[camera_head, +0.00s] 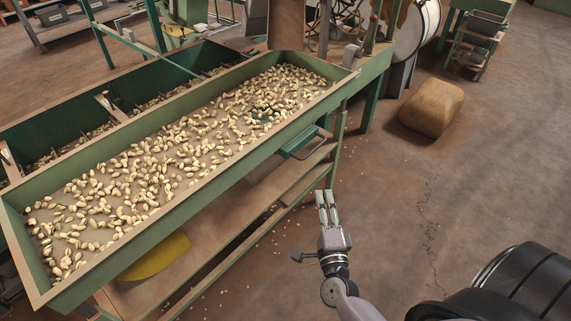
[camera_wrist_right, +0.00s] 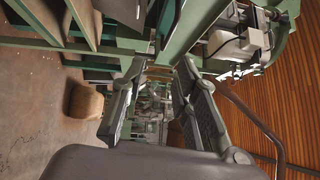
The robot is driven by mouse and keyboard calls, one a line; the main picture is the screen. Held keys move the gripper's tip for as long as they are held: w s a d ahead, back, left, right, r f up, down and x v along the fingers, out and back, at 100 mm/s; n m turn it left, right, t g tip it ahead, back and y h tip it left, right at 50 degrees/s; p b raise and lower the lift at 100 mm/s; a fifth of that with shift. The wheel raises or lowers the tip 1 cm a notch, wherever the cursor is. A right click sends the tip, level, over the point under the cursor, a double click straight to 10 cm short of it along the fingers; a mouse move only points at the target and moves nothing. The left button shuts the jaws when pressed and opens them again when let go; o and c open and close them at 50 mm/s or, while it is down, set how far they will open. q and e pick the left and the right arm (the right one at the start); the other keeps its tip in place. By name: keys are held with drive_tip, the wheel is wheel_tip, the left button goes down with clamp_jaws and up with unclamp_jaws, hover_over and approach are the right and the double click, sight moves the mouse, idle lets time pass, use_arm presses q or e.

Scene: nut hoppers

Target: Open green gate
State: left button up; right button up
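A long green tray (camera_head: 217,178) full of pale nuts slants across the left of the head view. A small green gate (camera_head: 300,141) with a flat top sticks out from the tray's near long side, towards its right end. My right gripper (camera_head: 327,194) is below and to the right of the gate in the head view, clear of it, with its fingers pointing up the picture. The right wrist view shows its two fingers (camera_wrist_right: 160,90) apart with nothing held between them. I cannot make out the gate for certain in the wrist view. My left gripper is not in view.
A wooden lower shelf (camera_head: 232,205) runs under the tray, with a yellow object (camera_head: 157,257) on it. A tan sack (camera_head: 431,107) lies on the floor at the right. The floor around my right gripper is mostly clear, with a few fallen nuts.

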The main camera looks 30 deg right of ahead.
sight(315, 149)
drive_tip(key=shift+m, duration=0.6)
drive_tip(key=x, duration=0.6)
drive_tip(key=r+b+x, duration=0.1)
drive_tip(key=x, duration=1)
drive_tip(key=shift+w+d+r, duration=0.2)
drive_tip(key=shift+d+r, duration=0.15)
drive_tip(key=shift+r, duration=0.05)
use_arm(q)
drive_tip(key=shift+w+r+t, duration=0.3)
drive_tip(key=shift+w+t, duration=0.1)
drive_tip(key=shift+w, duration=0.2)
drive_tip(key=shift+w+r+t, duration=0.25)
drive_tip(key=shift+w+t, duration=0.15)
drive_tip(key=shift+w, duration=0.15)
use_arm(e)
clamp_jaws()
